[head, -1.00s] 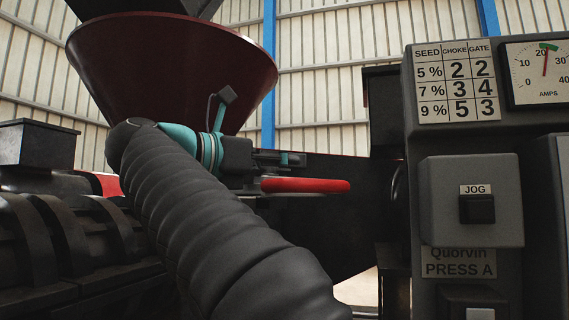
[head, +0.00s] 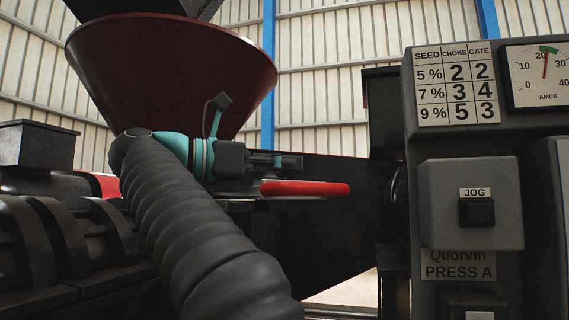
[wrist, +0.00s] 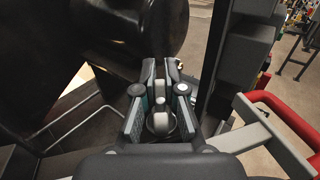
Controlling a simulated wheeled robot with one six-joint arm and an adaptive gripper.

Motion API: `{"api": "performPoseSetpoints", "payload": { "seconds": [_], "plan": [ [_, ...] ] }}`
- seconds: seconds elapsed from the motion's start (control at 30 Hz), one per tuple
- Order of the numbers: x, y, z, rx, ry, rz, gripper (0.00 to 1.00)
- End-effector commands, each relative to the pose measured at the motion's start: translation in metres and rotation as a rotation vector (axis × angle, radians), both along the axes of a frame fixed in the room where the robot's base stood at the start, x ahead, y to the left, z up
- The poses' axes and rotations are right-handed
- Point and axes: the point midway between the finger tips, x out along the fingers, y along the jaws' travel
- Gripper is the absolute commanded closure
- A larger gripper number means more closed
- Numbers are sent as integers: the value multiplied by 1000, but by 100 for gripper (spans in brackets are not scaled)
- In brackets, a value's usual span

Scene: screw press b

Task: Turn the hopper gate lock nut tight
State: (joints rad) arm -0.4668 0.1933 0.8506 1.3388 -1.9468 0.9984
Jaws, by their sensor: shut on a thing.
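The hopper (head: 180,75) is a dark red cone at the upper left of the head view. My gripper (head: 290,162) points right, just below it. In the wrist view, my gripper (wrist: 161,85) has its two fingers close together around a small pale, rounded metal part, which I take for the lock nut (wrist: 160,122). The fingers are shut on it and hide most of it. The nut cannot be made out in the head view. A red handle (head: 305,188) lies just below and right of the fingers; it also shows at right in the wrist view (wrist: 290,122).
A grey control box with a JOG button (head: 477,211), a seed table (head: 457,85) and an amps gauge (head: 541,72) stands at the right. Black press parts (head: 70,245) fill the lower left. A pale bracket (wrist: 262,135) joins the red handle.

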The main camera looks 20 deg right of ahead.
Motion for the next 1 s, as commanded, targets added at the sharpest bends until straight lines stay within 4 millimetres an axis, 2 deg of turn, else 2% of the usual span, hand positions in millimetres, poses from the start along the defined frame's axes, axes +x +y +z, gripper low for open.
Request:
{"api": "performPoseSetpoints", "payload": {
  "seconds": [0.43, 0.5, 0.57, 1.0],
  "plan": [
    [-2, 0, 0, 0, -1, -57, 100],
    [-2, 0, 0, 0, -1, -57, 79],
    [-2, 0, 0, 0, -1, -57, 65],
    [-2, 0, 0, 0, -1, -56, 65]
  ]
}}
